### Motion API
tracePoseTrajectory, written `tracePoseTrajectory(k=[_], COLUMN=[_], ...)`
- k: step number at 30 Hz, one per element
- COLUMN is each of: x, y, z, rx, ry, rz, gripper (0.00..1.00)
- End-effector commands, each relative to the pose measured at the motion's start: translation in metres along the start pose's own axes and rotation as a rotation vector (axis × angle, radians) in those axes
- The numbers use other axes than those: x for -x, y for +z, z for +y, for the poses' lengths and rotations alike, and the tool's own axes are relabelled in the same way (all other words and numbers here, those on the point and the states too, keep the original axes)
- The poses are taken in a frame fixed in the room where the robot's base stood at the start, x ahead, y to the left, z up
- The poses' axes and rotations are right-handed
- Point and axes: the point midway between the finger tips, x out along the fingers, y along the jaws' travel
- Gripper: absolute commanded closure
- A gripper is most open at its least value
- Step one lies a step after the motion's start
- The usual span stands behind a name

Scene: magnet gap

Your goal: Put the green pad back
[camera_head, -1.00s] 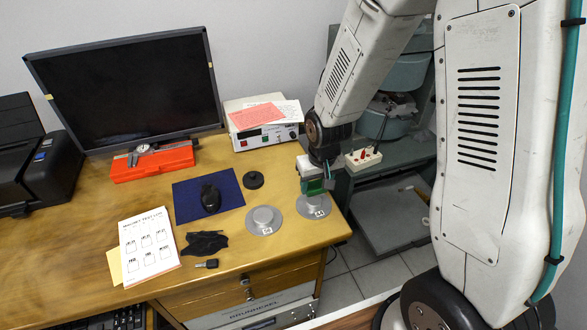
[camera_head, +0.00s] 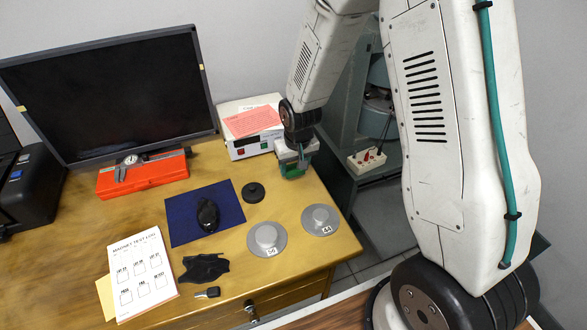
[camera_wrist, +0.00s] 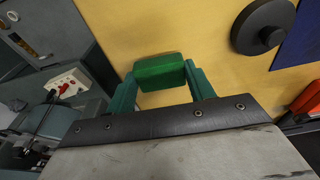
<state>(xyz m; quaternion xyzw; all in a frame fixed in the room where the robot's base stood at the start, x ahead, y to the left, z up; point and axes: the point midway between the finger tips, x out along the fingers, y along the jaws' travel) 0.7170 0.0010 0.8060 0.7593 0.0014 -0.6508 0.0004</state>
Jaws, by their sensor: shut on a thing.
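The green pad (camera_wrist: 159,71) is a dark green block between the two teal fingers of my gripper (camera_wrist: 160,88) in the wrist view. My gripper is shut on it. In the head view, my gripper (camera_head: 292,172) is over the desk's back right part, in front of the white instrument box, with the green pad (camera_head: 291,171) partly hidden by it. Two grey round pieces with raised centres and number labels stand nearer the front: a left one (camera_head: 267,240) and a right one (camera_head: 321,220). I cannot tell whether the pad touches the desk.
A black knobbed disc (camera_head: 253,192) lies left of my gripper, beside a blue mat (camera_head: 180,222) with a dark mouse-like object (camera_head: 207,214). The white instrument box (camera_head: 240,150) stands behind. The desk's right edge is close, with a white socket block (camera_head: 367,160) beyond.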

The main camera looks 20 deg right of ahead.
Motion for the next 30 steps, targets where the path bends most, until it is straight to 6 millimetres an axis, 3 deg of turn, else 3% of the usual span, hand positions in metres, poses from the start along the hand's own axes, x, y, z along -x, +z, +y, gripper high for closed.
tracePoseTrajectory(k=[4, 15, 16, 18, 26, 30], x=[-0.022, -0.027, -0.026, -0.026, -0.025, -0.016], y=[0.005, 0.006, 0.005, 0.005, 0.005, 0.004], z=[0.004, 0.005, 0.004, 0.004, 0.002, 0.002], rx=[-0.005, -0.006, -0.005, -0.005, -0.002, -0.003], ry=[0.001, 0.001, 0.001, 0.001, 0.001, 0.001], rz=[-0.005, -0.003, -0.002, -0.002, -0.002, 0.000], gripper=[0.65, 0.65, 0.39, 0.25, 0.25, 0.25])
